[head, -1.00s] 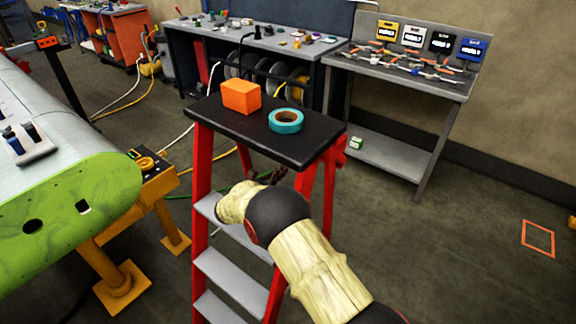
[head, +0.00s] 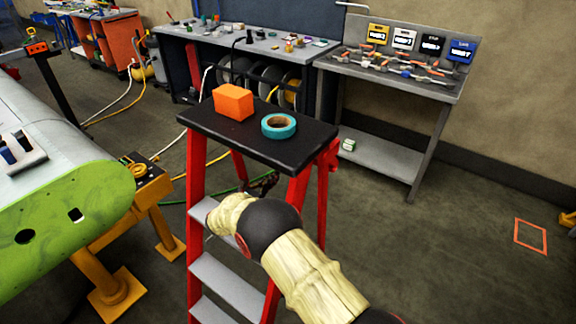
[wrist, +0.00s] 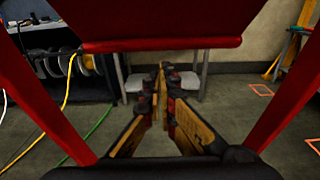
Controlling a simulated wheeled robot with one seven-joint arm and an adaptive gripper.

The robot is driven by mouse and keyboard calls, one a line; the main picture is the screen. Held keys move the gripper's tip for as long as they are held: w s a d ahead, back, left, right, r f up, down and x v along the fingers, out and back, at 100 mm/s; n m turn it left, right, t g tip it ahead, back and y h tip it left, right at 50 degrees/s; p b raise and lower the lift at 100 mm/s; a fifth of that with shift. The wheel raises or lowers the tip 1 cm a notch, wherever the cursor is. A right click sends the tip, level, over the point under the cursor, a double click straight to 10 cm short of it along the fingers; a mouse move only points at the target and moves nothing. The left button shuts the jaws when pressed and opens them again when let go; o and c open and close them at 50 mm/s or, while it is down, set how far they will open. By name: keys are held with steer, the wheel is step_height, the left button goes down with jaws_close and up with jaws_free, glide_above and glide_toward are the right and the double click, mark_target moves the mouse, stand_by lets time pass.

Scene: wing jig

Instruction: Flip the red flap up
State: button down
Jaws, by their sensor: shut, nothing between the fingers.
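In the head view my gripper (head: 266,183) is a small dark shape under the ladder top, partly hidden by the ladder and my arm. The flap cannot be made out clearly there.
The red stepladder (head: 196,180) has a black top holding an orange box (head: 233,102) and a teal tape roll (head: 279,125). A green-ended wing (head: 70,215) stands left. A grey workbench (head: 395,76) stands behind. Open floor (head: 440,235) lies to the right.

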steer(key=b+x, duration=0.4)
steer(key=x, duration=0.6)
